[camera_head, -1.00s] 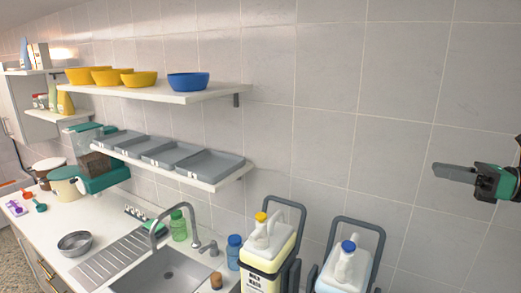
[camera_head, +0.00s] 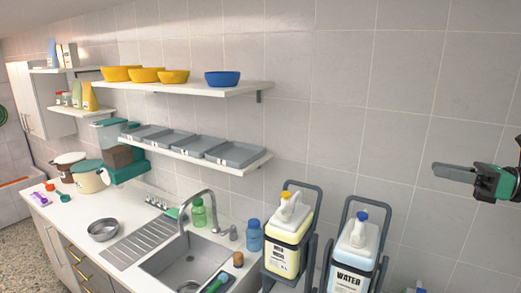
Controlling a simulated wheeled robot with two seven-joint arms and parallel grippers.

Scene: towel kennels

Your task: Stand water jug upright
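The water jug (camera_head: 355,254) is a white jug with a blue cap and a label reading WATER. It sits in a grey frame holder at the lower right, cap end up and leaning back somewhat; its base is cut off by the picture edge. My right gripper (camera_head: 455,173) comes in from the right edge, well above and to the right of the jug, touching nothing. Its grey fingers show side-on, so I cannot tell whether they are open. My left gripper is not in view.
A yellow jug (camera_head: 287,233) stands in a similar frame left of the water jug. A sink (camera_head: 185,262) with a tap and bottles is further left. Wall shelves (camera_head: 180,88) hold bowls and grey trays (camera_head: 235,153). The wall around my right gripper is bare.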

